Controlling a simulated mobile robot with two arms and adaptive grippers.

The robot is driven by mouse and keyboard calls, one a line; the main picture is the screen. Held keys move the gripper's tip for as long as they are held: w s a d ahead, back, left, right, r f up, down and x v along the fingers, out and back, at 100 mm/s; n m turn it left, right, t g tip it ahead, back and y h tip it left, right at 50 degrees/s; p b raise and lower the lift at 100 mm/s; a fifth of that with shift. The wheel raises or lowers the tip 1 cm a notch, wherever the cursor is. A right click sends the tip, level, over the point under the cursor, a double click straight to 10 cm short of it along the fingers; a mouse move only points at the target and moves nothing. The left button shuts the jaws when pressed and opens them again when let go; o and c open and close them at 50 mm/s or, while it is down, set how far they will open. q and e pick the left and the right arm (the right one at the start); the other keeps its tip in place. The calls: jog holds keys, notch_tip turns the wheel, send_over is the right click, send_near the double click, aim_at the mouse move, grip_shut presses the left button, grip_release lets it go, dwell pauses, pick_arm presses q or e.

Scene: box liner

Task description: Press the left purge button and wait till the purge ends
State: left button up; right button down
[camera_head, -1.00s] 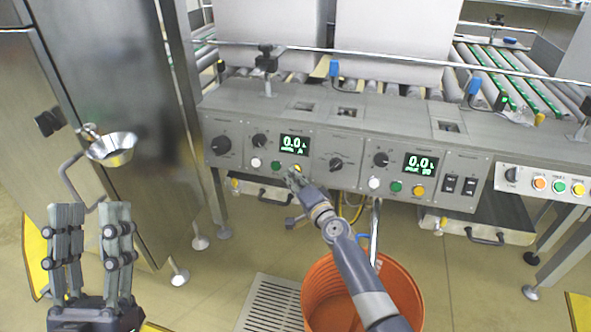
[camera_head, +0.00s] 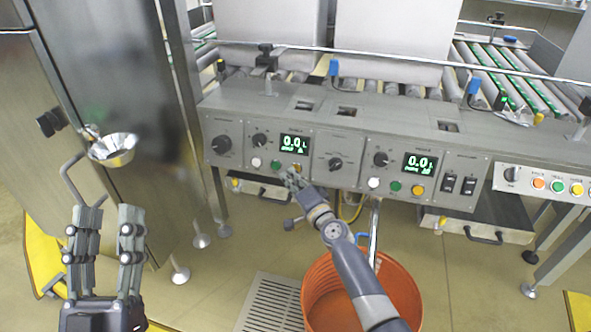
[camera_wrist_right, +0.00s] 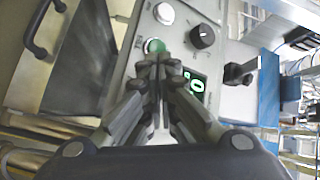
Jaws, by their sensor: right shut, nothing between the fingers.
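The left control panel has a display (camera_head: 294,144) reading 0.0, a white button (camera_head: 256,162) and a green button (camera_head: 276,167). My right gripper (camera_head: 290,175) is shut and empty, its tips at the panel just right of the green button. In the right wrist view the tips (camera_wrist_right: 159,65) are just below the green button (camera_wrist_right: 154,46), with the white button (camera_wrist_right: 163,13) beyond. The fingers cover the spot beside the green button; I cannot tell whether they touch the panel. My left gripper (camera_head: 106,220) is open and empty at the lower left.
A second panel has another 0.0 display (camera_head: 419,164) and a yellow button (camera_head: 418,190). An orange bucket (camera_head: 318,300) stands on the floor below my right arm. A metal funnel (camera_head: 113,150) sits by the steel cabinet at left. A roller conveyor (camera_head: 500,75) lies behind.

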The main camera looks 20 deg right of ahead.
pick_arm(q)
notch_tip(320, 180, down, 14)
jog(key=w+a+g+y+p, duration=0.1)
jog(key=w+g+y+p, duration=0.1)
jog(key=g, duration=0.6)
jog(key=shift+w+a+y+p, duration=0.15)
jog(key=shift+w+y+p, duration=0.25)
jog(key=shift+p, duration=0.2)
pick_arm(e)
jog(key=shift+s+a+r, duration=0.25)
jog(key=shift+s+a, duration=0.2)
jog(key=shift+s, duration=0.2)
jog(key=shift+s+a+r, duration=0.3)
jog(key=shift+s+a, duration=0.1)
jog(key=shift+s, duration=0.25)
jog(key=shift+s+a+r, duration=0.25)
jog(key=shift+s+a, duration=0.2)
jog(key=shift+s, duration=0.2)
pick_arm(q)
jog(key=shift+f, duration=0.1)
